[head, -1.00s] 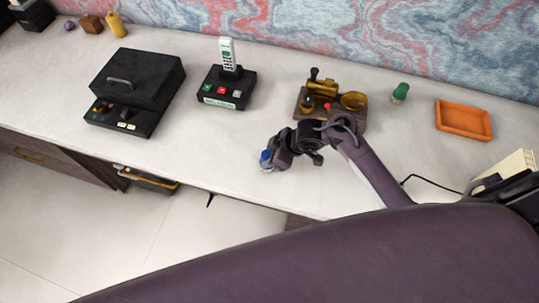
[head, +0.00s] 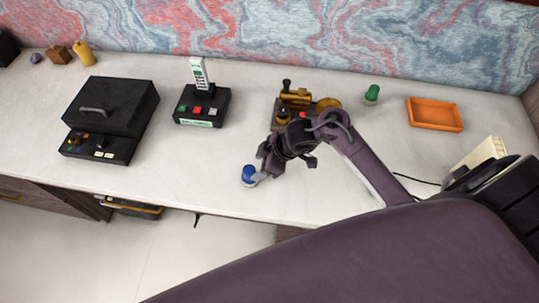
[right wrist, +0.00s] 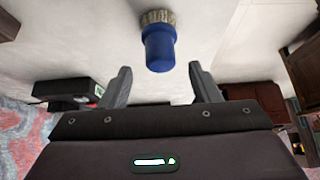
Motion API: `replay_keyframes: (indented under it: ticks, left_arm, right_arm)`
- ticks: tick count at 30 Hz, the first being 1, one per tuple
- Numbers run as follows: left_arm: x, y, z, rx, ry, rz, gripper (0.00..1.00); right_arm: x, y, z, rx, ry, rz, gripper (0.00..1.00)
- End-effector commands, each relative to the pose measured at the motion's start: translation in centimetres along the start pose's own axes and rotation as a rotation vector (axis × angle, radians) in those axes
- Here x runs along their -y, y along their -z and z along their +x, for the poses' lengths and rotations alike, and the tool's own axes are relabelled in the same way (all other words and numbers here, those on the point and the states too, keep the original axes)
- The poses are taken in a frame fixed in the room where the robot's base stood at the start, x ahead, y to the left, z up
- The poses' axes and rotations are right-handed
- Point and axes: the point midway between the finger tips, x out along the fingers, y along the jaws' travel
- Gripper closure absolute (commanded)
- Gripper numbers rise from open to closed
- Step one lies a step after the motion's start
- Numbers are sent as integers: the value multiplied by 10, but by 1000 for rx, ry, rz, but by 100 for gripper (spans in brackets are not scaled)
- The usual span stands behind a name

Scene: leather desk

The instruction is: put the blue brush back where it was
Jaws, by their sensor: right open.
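The blue brush (head: 249,174) stands on the pale desk near its front edge, left of my right gripper. In the right wrist view the blue brush (right wrist: 159,45) shows a rounded blue handle and pale bristles against the desk surface. My right gripper (head: 263,166) is open, its jaws pointing at the brush. In the right wrist view the fingers (right wrist: 160,82) are spread wide, with the brush just beyond the tips and apart from both. My left gripper is out of view.
A brass device (head: 297,99) stands behind my right gripper, partly covered by my arm. A phone on a black base (head: 202,105) and a black box (head: 113,110) stand left. A green knob-like thing (head: 372,93) and an orange tray (head: 435,114) are right.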

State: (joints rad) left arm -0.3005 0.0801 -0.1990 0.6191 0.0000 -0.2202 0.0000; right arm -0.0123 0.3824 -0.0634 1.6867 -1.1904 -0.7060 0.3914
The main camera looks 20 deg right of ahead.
Motion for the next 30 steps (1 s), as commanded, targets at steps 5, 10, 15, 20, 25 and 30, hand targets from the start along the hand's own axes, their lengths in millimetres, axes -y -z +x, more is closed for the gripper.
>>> replay_keyframes:
  ticks: [5,10,15,20,25,30]
  left_arm:
    - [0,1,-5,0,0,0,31]
    - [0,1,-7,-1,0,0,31]
    - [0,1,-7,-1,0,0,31]
    - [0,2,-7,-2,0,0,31]
    - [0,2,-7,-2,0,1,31]
    - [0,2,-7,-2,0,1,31]
  right_arm:
    - [0,0,-39,3,-2,-5,44]
    - [0,0,-60,1,-1,-2,44]
    - [0,0,-66,2,1,0,44]
    - [0,0,-66,1,1,0,44]
    - [0,0,-66,1,1,0,44]
    - [0,0,-66,1,1,0,44]
